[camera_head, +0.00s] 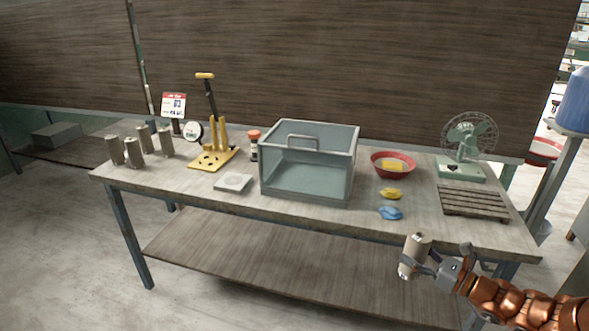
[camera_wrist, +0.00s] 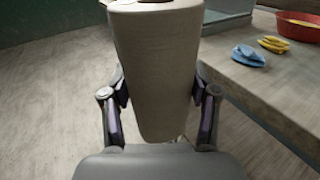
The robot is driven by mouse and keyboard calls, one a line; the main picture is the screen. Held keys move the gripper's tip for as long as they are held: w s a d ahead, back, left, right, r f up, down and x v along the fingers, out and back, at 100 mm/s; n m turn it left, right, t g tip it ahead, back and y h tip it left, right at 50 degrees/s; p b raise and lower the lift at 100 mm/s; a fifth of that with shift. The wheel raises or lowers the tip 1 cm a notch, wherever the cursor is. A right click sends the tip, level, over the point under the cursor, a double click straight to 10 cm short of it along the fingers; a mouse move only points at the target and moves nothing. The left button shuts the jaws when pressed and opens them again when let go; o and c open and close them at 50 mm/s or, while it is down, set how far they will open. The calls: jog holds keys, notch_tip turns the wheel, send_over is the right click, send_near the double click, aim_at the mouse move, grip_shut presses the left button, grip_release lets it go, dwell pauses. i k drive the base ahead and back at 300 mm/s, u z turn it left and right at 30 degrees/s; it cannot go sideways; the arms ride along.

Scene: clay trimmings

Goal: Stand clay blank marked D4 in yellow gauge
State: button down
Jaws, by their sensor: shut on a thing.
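My gripper (camera_head: 434,267) is shut on a grey-beige clay blank (camera_head: 414,256), held in front of the table's front right edge, slightly tilted. The blank also fills the middle of the wrist view (camera_wrist: 157,70), between both fingers (camera_wrist: 160,108). No mark is readable on it. The yellow gauge (camera_head: 213,158) stands at the left of the table, with yellow uprights, a dark lever with a yellow handle and a round dial. My gripper is far to the right of it. Several similar clay blanks (camera_head: 134,152) stand upright at the table's left end; their marks cannot be read.
A clear-walled box (camera_head: 308,180) stands mid-table, between gauge and gripper. A pale square slab (camera_head: 233,182), a red-capped jar (camera_head: 253,147), a red bowl (camera_head: 379,168), yellow and blue cloths (camera_head: 391,213), a slatted rack (camera_head: 473,204) and a green fan (camera_head: 461,170) also sit there.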

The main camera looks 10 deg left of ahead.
aim_at(209, 161)
jog(key=k, duration=0.5)
jog(key=u, duration=0.8)
jog(key=i, duration=0.65)
jog(key=u, duration=1.15)
jog(key=i, duration=2.3)
jog(key=z, duration=0.3)
